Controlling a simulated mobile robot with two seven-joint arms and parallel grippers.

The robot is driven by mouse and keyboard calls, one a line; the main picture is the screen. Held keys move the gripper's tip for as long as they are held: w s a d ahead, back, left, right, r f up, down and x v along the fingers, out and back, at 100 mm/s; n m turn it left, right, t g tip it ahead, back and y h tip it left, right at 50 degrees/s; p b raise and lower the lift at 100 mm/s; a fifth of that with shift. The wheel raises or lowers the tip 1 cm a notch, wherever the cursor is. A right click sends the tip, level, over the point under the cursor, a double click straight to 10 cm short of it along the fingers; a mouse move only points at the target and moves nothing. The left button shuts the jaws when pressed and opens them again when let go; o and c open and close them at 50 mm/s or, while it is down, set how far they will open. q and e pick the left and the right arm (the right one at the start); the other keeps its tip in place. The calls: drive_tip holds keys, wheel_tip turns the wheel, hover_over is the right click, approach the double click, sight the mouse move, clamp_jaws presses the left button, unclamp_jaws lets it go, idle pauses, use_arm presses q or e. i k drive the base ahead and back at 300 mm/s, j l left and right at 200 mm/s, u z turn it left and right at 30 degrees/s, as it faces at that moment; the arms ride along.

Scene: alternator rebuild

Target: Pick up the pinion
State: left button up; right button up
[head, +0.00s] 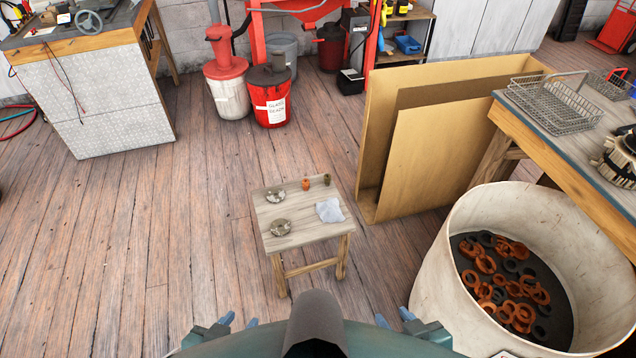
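A small wooden stool (290,240) stands on the floor ahead. On its top are two round grey metal parts, one at the back left (276,196) and one at the front left (281,227). A small copper-orange part (306,184) and a small dark brown part (327,180) stand near its back edge. They are too small to tell which of these is the pinion. My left gripper (239,320) and my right gripper (394,317) are at the bottom of the head view, well short of the stool. Both have their fingertips apart with nothing visible between them.
A white cloth (330,210) lies on the stool's right side. Cardboard sheets (430,150) stand behind it to the right. A large white drum (435,270) with orange and black rings is at right, below a workbench (560,135) with wire baskets. The floor left of the stool is clear.

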sight(305, 182)
drive_tip(key=i+j+z, duration=0.15)
drive_tip(key=i+z, duration=0.2)
drive_tip(key=i+j+z, duration=0.75)
drive_tip(key=k+l, duration=0.05)
drive_tip(key=l, duration=0.05)
